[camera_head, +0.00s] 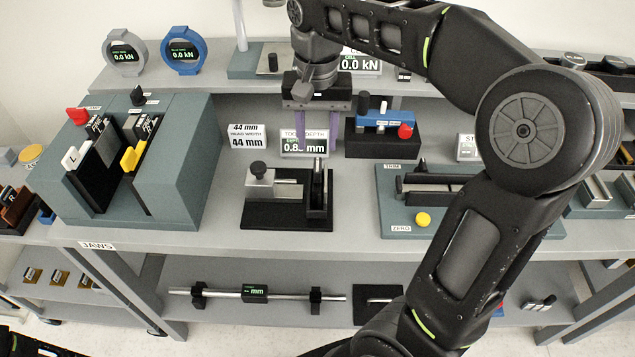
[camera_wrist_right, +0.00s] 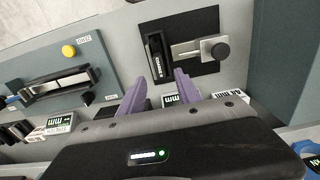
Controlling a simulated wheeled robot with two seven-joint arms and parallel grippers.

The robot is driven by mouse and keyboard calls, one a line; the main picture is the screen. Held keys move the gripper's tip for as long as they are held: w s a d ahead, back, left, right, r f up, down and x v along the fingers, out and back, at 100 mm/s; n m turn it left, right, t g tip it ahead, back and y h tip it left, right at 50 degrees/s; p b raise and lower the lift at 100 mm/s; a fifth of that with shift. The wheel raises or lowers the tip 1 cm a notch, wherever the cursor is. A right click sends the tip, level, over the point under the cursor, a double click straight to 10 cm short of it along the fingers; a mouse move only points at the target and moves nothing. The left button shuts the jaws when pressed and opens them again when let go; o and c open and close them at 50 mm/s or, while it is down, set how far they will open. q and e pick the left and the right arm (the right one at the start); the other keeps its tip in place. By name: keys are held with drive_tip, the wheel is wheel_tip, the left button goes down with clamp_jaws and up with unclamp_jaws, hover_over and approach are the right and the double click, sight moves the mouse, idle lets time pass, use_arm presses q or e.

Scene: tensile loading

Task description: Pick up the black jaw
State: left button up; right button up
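A narrow black jaw (camera_head: 318,190) stands upright at the right end of a small gauge on a black base plate (camera_head: 262,216), mid-bench. It also shows in the right wrist view (camera_wrist_right: 157,60), with light lettering on it. A metal slide with a dark knob (camera_head: 258,170) lies beside it on the same plate. My right gripper (camera_head: 316,132) is open and empty, its purple fingers pointing down behind and above the gauge. In the right wrist view the fingertips (camera_wrist_right: 160,78) are apart, short of the jaw.
A grey-green jaw rack (camera_head: 185,165) stands on the left. A depth display (camera_head: 304,145) is close by the right fingers. A green fixture (camera_head: 393,205) with a yellow button lies on the right, partly behind my right arm.

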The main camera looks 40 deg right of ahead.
sight(318, 164)
drive_tip(key=shift+f, duration=1.2)
drive_tip(key=shift+f, duration=0.1)
wheel_tip(318, 164, down, 5)
drive_tip(key=shift+s+f+p, duration=0.1)
drive_tip(key=shift+s+p, duration=0.05)
drive_tip(key=shift+p, duration=0.2)
drive_tip(key=shift+c, duration=0.6)
clamp_jaws()
idle(0.4)
